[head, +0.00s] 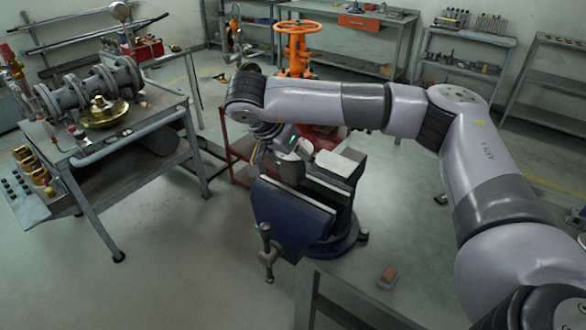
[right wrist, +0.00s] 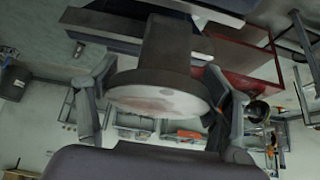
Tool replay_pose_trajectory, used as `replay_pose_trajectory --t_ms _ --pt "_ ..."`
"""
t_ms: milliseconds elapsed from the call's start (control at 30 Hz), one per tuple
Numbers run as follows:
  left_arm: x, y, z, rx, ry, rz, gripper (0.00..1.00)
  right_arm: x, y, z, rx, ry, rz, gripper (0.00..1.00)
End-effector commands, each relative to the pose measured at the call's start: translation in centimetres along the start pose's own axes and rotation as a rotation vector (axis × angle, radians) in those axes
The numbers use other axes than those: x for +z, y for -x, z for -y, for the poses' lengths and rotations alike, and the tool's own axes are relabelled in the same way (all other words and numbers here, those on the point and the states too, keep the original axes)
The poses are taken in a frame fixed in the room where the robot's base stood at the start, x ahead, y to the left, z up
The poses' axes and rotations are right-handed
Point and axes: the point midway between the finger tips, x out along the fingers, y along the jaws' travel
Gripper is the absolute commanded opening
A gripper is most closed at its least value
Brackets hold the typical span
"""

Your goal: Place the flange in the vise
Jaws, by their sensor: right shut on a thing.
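The flange, a dark grey round disc with a narrower neck and a pale face, shows in the right wrist view (right wrist: 168,60). My right gripper (right wrist: 160,102) has a finger on each side of the disc and is shut on it. In the head view my right gripper (head: 272,148) is over the blue bench vise (head: 290,222), with the flange (head: 289,171) partly hidden below it at the vise's back left. The vise jaws stand apart. I cannot tell whether the flange touches them. My left gripper is not in view.
The vise stands on a green-grey workbench (head: 400,255), with a small brown-topped block (head: 388,276) near its front. A metal table (head: 150,122) with pipe and brass parts stands left. An orange handwheel (head: 297,28) rises behind my right arm.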

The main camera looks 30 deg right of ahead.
Motion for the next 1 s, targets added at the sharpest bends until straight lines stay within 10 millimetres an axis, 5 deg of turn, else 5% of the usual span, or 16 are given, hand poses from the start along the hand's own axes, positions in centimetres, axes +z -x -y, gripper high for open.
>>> replay_pose_trajectory --t_ms 400,1000 --pt "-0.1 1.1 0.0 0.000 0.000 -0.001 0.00 2.1 -3.3 0.1 -0.004 -0.002 -0.001 0.12" --pt "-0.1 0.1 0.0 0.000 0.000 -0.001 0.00 2.7 -4.3 0.1 -0.005 -0.003 -0.002 0.12"
